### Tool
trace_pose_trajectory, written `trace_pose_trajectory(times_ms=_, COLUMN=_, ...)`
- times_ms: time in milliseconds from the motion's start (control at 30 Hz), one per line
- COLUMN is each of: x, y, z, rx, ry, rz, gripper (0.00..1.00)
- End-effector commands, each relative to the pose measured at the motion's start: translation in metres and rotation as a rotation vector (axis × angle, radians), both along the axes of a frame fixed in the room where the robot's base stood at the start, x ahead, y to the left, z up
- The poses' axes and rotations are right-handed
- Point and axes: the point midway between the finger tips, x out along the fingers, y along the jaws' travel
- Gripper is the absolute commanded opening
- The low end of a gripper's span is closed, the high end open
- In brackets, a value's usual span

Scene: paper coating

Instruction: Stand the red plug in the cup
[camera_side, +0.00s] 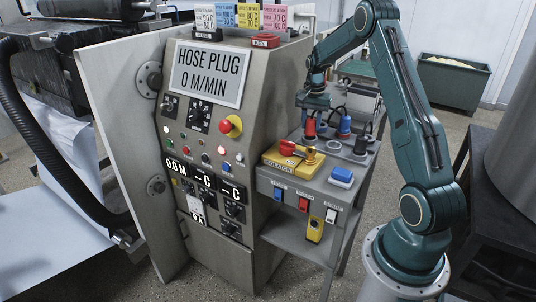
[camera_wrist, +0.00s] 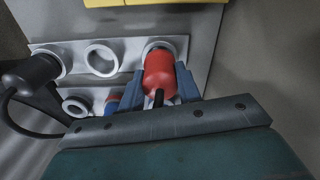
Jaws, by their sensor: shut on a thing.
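The red plug (camera_wrist: 160,75) is between the fingers of my gripper (camera_wrist: 160,88) in the wrist view, with a dark cable running back from it. Its far end lines up with a pale ring-shaped cup (camera_wrist: 149,45); I cannot tell whether it is inside or just above. In the side view the red plug (camera_side: 310,128) is upright under my gripper (camera_side: 312,108), over the grey cart top. Another pale cup (camera_wrist: 102,57) beside it is empty. The side view also shows an open grey cup (camera_side: 334,146) to the right of the plug.
A black plug (camera_wrist: 36,72) sits at a cup on the left of the wrist view. A blue plug (camera_side: 344,126) stands on the cart behind the grey cup. A yellow isolator box (camera_side: 283,160) with a red handle is in front. The control cabinet (camera_side: 205,135) stands close on the left.

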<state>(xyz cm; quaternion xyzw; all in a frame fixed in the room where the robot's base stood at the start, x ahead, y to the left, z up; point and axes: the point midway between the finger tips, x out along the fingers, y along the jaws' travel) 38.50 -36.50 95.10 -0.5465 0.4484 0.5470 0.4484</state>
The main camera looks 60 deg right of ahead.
Motion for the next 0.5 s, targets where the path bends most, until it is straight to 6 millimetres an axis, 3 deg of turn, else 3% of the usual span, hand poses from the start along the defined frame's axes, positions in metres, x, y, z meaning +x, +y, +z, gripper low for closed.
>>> trace_pose_trajectory(times_ms=500, x=0.0001, y=-0.0001, z=-0.0089, rx=-0.001, ry=-0.001, rz=0.0, gripper=0.09)
